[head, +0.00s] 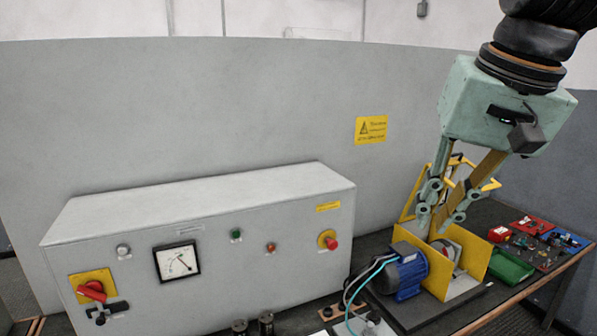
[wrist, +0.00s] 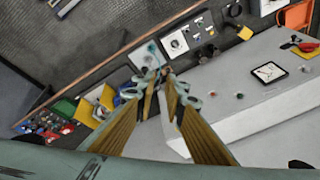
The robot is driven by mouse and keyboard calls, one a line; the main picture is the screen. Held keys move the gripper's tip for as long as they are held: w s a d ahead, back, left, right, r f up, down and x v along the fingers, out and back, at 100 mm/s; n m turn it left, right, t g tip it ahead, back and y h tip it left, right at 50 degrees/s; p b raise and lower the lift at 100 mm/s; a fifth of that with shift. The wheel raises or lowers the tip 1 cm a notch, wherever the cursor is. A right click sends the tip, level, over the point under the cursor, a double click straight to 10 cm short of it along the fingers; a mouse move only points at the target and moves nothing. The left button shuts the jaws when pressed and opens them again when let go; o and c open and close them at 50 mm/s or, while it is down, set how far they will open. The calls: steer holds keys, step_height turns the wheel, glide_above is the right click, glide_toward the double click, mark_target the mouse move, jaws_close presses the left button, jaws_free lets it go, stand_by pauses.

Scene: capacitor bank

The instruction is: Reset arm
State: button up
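My gripper (head: 437,230) hangs from the upper right of the head view, pointing down, with a pale green body and long tan fingers. The fingers converge, and their tips look together with nothing clear between them. In the wrist view the gripper's tips (wrist: 165,77) meet near the middle of the picture. In the head view the tips overlap the yellow-framed fixture behind the blue motor (head: 405,274); I cannot tell how far apart they are.
A grey control cabinet (head: 200,215) with a dial, red switch and red button fills the left. A dark bench (head: 445,315) carries the motor, a green tray (head: 511,265), and red and blue trays (head: 533,225). A grey wall stands behind.

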steer(key=s+f+n+b, duration=0.1)
steer(key=s+f+b, duration=0.1)
steer(key=s+f, duration=0.4)
steer(key=s+a+f+n+h+b, duration=0.1)
steer(key=s+f, duration=0.5)
steer(key=s, duration=0.7)
steer(key=shift+s+f+n+b, duration=0.15)
steer(key=shift+s+n+b, duration=0.15)
steer(key=shift+n+b, duration=0.15)
steer(key=shift+a, duration=0.1)
stand_by(1.3)
